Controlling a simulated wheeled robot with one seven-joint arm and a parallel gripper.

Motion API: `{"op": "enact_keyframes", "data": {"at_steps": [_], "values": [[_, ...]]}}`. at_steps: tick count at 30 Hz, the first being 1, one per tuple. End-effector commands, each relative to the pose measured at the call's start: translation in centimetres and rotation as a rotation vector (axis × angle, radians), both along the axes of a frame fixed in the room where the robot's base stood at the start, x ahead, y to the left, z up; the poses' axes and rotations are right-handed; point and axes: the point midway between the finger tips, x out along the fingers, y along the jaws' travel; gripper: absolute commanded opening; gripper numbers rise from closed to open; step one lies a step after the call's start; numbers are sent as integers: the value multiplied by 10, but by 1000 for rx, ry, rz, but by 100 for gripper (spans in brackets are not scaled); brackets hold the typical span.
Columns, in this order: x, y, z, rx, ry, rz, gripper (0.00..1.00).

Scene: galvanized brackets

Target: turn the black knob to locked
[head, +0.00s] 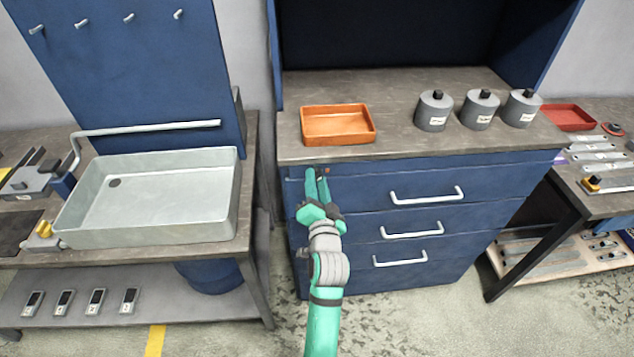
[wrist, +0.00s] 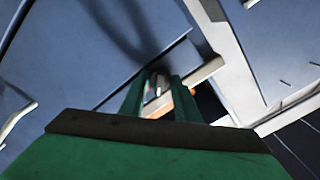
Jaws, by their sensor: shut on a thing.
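My gripper (head: 317,173) reaches the upper left of the blue drawer cabinet (head: 365,172), just under the worktop's front edge. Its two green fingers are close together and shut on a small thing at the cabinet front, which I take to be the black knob. The fingers hide nearly all of the knob in the head view, so its turn angle cannot be told. In the wrist view the fingers (wrist: 159,95) point at the blue panel, with something small, partly pale, between their tips. A small orange mark (head: 327,170) shows just right of the fingertips.
Drawer handles (head: 427,195) stick out to the right of my gripper. Above, the worktop (head: 390,110) holds an orange tray (head: 338,139) and three grey canisters (head: 434,124). A bench with a grey basin (head: 222,202) stands at left. The floor before the drawers is clear.

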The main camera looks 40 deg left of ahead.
Motion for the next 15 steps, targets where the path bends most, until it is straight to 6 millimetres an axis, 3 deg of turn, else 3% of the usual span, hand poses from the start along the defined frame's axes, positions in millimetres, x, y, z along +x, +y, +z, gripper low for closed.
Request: {"op": "enact_keyframes", "data": {"at_steps": [15], "values": [[0, -1, 1, 359, 308, -3, 7]]}}
